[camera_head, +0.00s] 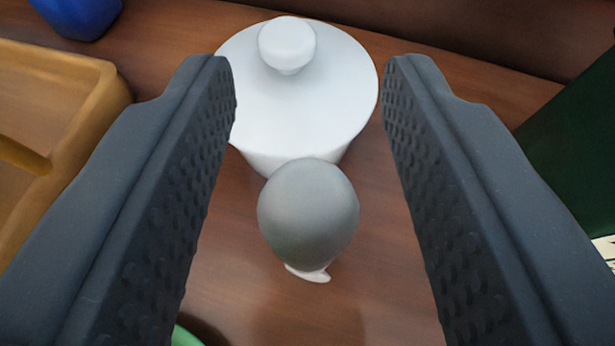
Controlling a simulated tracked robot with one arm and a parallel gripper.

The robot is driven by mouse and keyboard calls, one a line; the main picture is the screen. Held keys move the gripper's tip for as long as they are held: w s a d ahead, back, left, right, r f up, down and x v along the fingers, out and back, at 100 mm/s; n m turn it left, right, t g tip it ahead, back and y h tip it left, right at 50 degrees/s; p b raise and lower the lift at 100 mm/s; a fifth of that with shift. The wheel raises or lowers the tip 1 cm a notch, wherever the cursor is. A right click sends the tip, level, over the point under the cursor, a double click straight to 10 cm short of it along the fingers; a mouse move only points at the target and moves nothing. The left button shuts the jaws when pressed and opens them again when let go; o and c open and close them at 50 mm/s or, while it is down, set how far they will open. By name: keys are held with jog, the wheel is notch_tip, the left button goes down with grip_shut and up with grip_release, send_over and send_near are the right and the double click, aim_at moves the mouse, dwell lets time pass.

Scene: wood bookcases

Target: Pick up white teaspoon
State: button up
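My gripper (309,72) is open, its two dark textured fingers spread wide at left and right. Between them, low in the middle, is a smooth grey-white rounded shape (308,212), which looks like the bowl of the white teaspoon seen in shade. A small white tip (310,273) shows just below it; I cannot tell for sure whether it is part of the same piece. Neither finger touches the shape. The rest of the spoon, such as its handle, cannot be made out.
A white lidded pot (300,105) with a round knob stands just behind, between the fingertips. A yellow-brown wooden tray (90,125) is at left, a blue object (78,15) at top left, a dark green object (580,150) at right. A green rim (184,337) shows at the bottom. Wooden surface lies between.

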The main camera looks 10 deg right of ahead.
grip_shut()
